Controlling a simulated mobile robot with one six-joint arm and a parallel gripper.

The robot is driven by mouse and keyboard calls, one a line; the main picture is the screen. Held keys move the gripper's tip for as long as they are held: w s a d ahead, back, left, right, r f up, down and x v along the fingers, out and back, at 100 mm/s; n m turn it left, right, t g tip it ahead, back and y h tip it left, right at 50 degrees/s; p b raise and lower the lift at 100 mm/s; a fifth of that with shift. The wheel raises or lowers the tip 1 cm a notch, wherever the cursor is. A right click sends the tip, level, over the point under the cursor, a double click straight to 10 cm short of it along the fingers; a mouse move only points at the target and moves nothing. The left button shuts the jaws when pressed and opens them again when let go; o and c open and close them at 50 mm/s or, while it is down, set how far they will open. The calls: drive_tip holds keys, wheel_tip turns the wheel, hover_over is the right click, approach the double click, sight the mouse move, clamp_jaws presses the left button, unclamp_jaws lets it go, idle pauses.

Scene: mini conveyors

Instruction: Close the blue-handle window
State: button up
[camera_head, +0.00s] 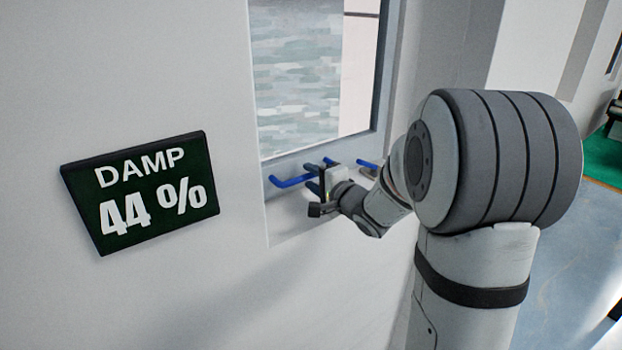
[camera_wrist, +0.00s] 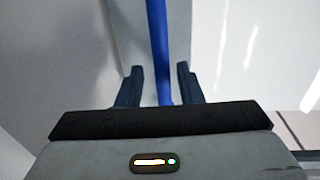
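The window (camera_head: 384,80) has a grey frame and clear glass, set in a white wall recess. I cannot tell whether it stands ajar. A blue handle (camera_head: 290,181) shows at its lower edge, and another blue piece (camera_head: 367,164) shows right of my gripper; my gripper hides what lies between. My gripper (camera_head: 316,187) is at the handle, below the glass. In the wrist view, my gripper (camera_wrist: 159,73) has its two dark fingers apart, one on each side of the blue bar (camera_wrist: 158,45). Gaps show between the bar and both fingers.
A dark sign (camera_head: 143,195) reading "DAMP 44 %" is on the white wall left of the window. The recess side wall (camera_head: 455,50) rises right of the window, behind my arm. A green surface (camera_head: 604,157) and blue floor (camera_head: 570,240) lie at the far right.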

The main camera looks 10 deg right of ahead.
drive_tip(key=shift+b+v, duration=0.5)
drive_tip(key=shift+v, duration=3.45)
